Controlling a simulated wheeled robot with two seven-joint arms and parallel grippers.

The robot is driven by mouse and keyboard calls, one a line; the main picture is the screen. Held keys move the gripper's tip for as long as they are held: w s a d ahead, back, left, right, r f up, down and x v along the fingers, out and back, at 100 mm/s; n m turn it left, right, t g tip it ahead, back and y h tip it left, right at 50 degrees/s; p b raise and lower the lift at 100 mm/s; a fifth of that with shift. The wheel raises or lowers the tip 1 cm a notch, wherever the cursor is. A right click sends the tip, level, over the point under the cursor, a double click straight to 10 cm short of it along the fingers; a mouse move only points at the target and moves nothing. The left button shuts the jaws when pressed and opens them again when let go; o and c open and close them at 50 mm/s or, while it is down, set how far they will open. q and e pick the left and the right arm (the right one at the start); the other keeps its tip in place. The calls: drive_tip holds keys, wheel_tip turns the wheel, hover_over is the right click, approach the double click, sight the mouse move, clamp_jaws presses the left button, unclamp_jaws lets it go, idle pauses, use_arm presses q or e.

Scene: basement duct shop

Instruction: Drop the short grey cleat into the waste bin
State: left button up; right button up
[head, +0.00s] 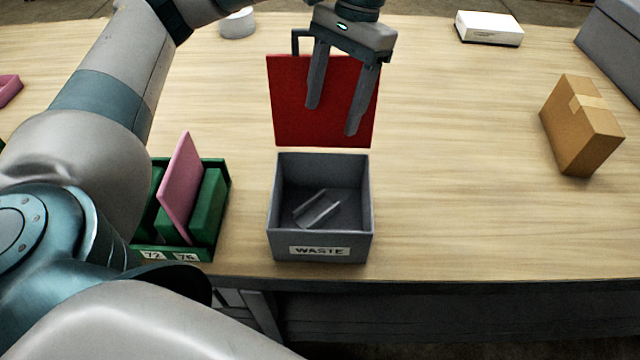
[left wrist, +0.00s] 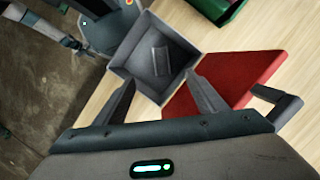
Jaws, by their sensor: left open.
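The short grey cleat (head: 317,209) lies tilted on the floor of the grey waste bin (head: 320,246), which has a "WASTE" label on its front. In the left wrist view the cleat (left wrist: 160,60) also shows inside the bin (left wrist: 125,55). The bin's red lid (head: 300,105) stands open at its back and has a dark handle. My left gripper (head: 331,120) is open and empty, in front of the red lid in the head view and above the bin. My right gripper is not in view.
A green box (head: 222,195) with a pink panel (head: 181,188) and labels 72 and 76 stands left of the bin. A cardboard box (head: 580,125) and a white box (head: 489,28) are on the right. The table between bin and cardboard box is clear.

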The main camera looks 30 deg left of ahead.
use_arm(q)
drive_tip(key=shift+v, duration=1.45)
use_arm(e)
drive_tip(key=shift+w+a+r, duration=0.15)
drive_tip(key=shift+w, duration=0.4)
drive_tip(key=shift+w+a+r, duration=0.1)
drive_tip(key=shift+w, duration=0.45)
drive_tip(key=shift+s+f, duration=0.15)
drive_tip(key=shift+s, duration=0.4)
use_arm(q)
drive_tip(key=shift+s+f, duration=0.1)
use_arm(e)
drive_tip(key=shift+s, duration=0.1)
